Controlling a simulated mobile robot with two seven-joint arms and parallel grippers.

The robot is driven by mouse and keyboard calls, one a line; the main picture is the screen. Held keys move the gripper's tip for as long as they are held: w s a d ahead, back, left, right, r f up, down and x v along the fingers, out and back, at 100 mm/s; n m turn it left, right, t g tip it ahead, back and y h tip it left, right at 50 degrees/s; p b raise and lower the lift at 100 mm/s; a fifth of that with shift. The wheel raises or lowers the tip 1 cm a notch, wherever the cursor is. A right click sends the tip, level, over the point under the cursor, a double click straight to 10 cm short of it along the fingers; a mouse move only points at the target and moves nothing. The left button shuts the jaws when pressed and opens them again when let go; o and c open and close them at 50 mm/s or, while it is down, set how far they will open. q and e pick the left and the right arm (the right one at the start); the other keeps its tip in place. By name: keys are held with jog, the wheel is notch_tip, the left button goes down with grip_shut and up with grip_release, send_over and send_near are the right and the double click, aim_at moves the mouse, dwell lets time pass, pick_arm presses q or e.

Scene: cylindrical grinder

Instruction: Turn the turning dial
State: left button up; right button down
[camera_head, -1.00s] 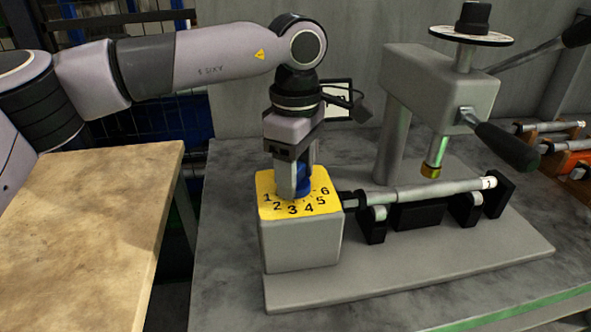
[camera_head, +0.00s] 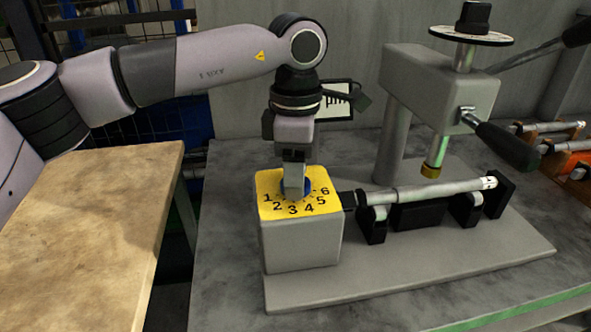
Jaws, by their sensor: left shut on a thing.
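The plate carries the numbers 1 to 6 in an arc around the dial's front. My left gripper (camera_head: 294,188) points straight down and is shut on the dial. The near finger hides most of the dial, so where it points cannot be told. My right gripper is not in view.
A grey machine head (camera_head: 440,82) with a black-handled lever (camera_head: 505,146) stands to the right. A metal cylinder (camera_head: 430,192) lies on black supports beside the dial box. A wooden table (camera_head: 95,230) is at the left.

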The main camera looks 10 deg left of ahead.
pick_arm(q)
jog(key=shift+d, duration=0.1)
jog(key=o, duration=1)
jog(key=shift+r, duration=3.6)
